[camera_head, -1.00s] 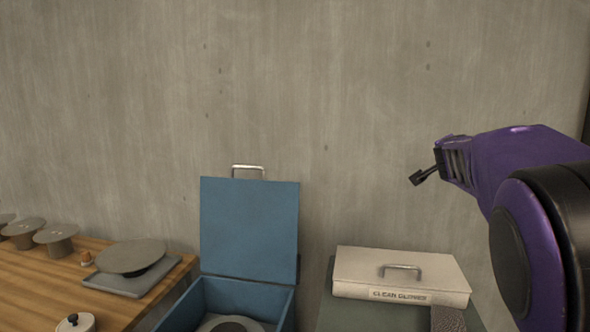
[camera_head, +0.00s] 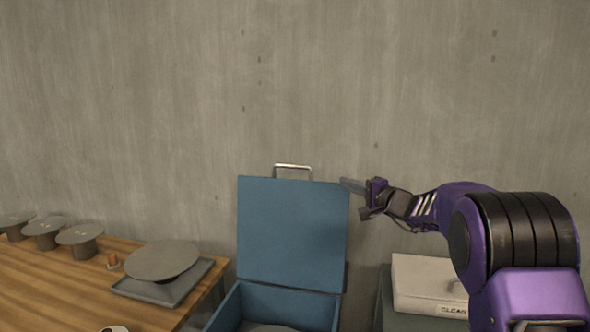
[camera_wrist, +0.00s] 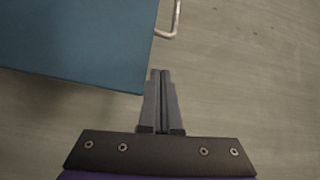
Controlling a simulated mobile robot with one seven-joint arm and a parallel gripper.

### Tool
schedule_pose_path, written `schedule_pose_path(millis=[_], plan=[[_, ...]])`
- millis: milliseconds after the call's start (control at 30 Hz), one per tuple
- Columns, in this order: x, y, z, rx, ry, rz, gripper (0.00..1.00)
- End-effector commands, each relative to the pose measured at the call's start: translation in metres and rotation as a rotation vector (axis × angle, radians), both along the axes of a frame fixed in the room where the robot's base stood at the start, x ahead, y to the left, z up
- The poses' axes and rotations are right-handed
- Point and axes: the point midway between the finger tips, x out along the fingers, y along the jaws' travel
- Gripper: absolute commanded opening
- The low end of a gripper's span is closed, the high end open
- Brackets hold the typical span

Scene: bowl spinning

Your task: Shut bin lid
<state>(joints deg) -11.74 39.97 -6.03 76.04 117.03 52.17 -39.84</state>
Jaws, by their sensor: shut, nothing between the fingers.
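The blue bin (camera_head: 290,306) stands in the lower middle of the head view, with its lid (camera_head: 292,232) open and upright near the wall. A metal handle (camera_head: 292,167) sticks up from the lid's top edge. My gripper (camera_head: 343,183) is shut and empty at the lid's upper right corner in the head view. In the wrist view, my shut fingers (camera_wrist: 163,73) point toward the lid (camera_wrist: 75,40), whose edge lies just left of the fingertips, and the handle (camera_wrist: 172,22) shows beyond them. I cannot tell whether they touch the lid.
A wooden table (camera_head: 50,290) at left holds a grey disc on a square base (camera_head: 162,265) and several round-topped stands (camera_head: 80,238). A white labelled box (camera_head: 425,285) stands right of the bin, partly behind my arm. The concrete wall is behind.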

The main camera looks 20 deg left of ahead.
Motion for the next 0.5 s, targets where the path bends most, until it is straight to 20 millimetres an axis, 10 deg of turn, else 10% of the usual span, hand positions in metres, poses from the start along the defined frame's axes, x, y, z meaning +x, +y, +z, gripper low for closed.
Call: schedule_pose_path(millis=[500], plan=[[0.023,0.031,0.009,0.062,-0.029,0.033,0.0]])
